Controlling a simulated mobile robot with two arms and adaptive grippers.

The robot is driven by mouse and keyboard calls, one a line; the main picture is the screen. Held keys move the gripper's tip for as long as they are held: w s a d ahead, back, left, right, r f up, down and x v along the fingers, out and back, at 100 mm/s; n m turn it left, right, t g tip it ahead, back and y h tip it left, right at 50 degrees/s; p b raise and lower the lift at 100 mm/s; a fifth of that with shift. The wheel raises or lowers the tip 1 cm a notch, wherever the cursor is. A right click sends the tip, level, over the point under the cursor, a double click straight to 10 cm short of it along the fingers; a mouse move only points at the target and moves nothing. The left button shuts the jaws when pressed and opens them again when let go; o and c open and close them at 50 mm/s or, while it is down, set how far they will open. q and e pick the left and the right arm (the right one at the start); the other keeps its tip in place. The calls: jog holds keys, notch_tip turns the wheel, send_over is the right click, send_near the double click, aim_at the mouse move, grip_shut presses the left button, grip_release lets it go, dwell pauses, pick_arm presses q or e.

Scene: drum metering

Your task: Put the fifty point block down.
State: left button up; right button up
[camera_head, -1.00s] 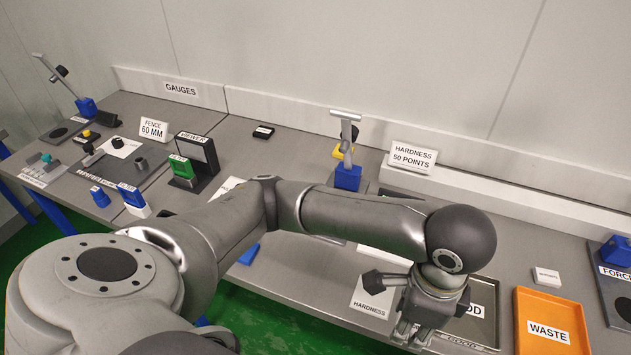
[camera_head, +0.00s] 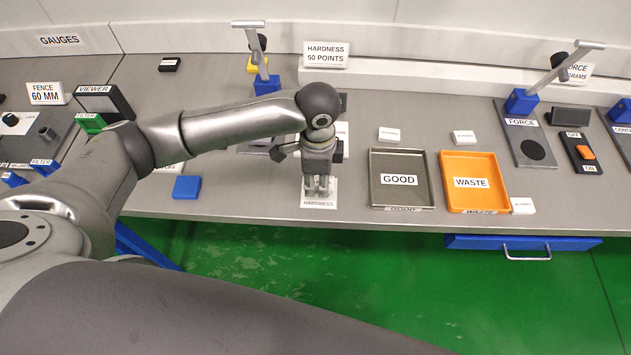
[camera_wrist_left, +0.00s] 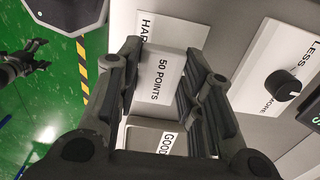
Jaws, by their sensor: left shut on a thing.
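The fifty point block (camera_wrist_left: 160,75) is a small white block with "50 POINTS" on its face. In the left wrist view it sits between the two fingers of my left gripper (camera_wrist_left: 158,88), which is shut on it. In the head view my left gripper (camera_head: 318,186) points down over the white HARDNESS plate (camera_head: 319,199) near the bench's front edge. The block is hidden there by the fingers. I cannot tell whether it touches the plate.
The grey GOOD tray (camera_head: 402,155) and orange WASTE tray (camera_head: 470,158) lie to the right, with small white blocks around them. The hardness gauge (camera_head: 262,75) stands behind my left arm. A blue block (camera_head: 187,187) lies left of the gripper near the front edge.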

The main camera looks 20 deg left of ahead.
aim_at(316, 179)
pick_arm(q)
jog(key=shift+w+a+f, duration=0.15)
jog(key=shift+w+f, duration=0.05)
jog(key=shift+f, duration=0.05)
jog(key=f, duration=0.1)
jog(key=f+p, duration=0.1)
jog(key=f, duration=0.1)
jog(key=shift+w+a, duration=0.15)
jog(key=shift+w, duration=0.05)
jog(key=shift+f, duration=0.35)
pick_arm(e)
jog(key=shift+w+a+r, duration=0.4)
jog(key=shift+a+r, duration=0.1)
jog(key=shift+r, duration=0.15)
pick_arm(q)
jog(key=shift+f, duration=0.15)
jog(key=o, duration=0.9)
pick_arm(e)
jog(key=shift+d, duration=0.25)
jog(key=shift+d, duration=0.1)
